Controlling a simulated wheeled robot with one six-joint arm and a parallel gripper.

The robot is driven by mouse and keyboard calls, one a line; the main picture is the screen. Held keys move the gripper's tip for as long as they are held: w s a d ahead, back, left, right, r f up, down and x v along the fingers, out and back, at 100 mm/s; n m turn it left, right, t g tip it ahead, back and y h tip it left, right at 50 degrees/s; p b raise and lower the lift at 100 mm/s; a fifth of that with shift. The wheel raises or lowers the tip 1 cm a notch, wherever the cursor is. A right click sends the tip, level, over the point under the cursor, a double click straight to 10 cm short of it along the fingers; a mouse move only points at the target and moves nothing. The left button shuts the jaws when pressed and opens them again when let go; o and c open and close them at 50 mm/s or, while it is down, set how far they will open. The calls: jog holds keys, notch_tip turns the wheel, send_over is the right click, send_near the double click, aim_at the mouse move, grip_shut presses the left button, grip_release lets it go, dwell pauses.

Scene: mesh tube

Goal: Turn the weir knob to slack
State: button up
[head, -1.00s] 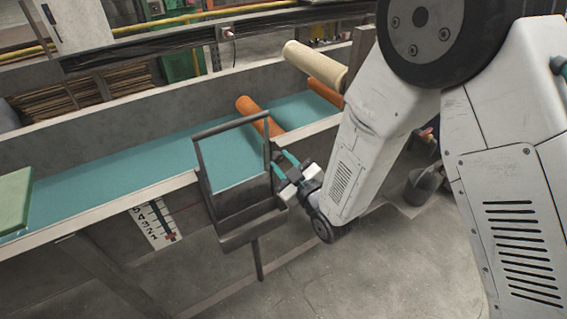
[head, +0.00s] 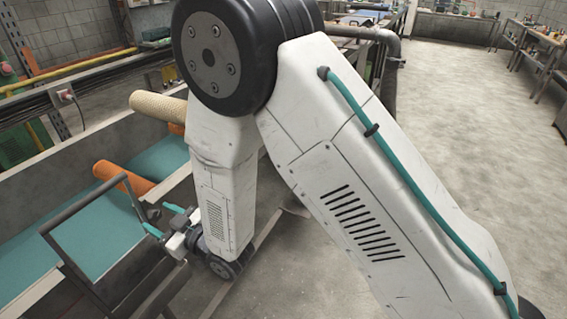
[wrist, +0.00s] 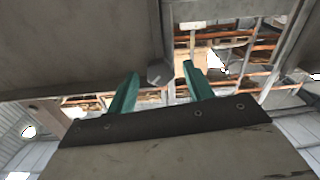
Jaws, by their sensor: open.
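A small dark grey knob (wrist: 159,72) with a pale line on its face shows in the wrist view, at the edge of a grey panel (wrist: 80,45). I take it to be the weir knob. My gripper (wrist: 161,69) is open, with one teal finger to the left of the knob and one to the right. I cannot tell whether either finger touches it. In the head view my gripper (head: 154,214) is beside the dark metal frame (head: 75,255) at the side of the trough. I cannot make out the knob's setting or a slack mark.
The trough has a teal bed (head: 100,240). An orange roll (head: 120,178) and a cream mesh tube (head: 157,106) lie at it. My arm crosses the middle of the head view. The concrete floor (head: 450,130) to the right is open.

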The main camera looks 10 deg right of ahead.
jog(key=shift+m, duration=0.7)
jog(key=v, duration=0.8)
jog(key=w+a+n, duration=0.2)
jog(key=a, duration=0.1)
jog(key=w+a+n, duration=0.3)
jog(key=shift+w+a+n, duration=0.1)
jog(key=shift+w+n, duration=0.1)
jog(key=shift+n, duration=0.1)
jog(key=shift+w+f+m, duration=0.1)
jog(key=shift+m, duration=0.4)
jog(key=m, duration=0.5)
jog(key=v, duration=0.8)
jog(key=w+d+r+m+h, duration=0.3)
jog(key=w+d+r+h, duration=0.45)
jog(key=d, duration=0.35)
jog(key=s+d+r+m+g+h, duration=0.1)
jog(key=s+d+r+g+h, duration=0.1)
jog(key=d, duration=0.4)
jog(key=s+d+r+m+g+h, duration=0.1)
jog(key=d+r, duration=0.2)
jog(key=d, duration=0.4)
jog(key=shift+s+d+r+m+g+h, duration=0.15)
jog(key=shift+s+d+m+g+h, duration=0.15)
jog(key=shift+s+g+h, duration=0.1)
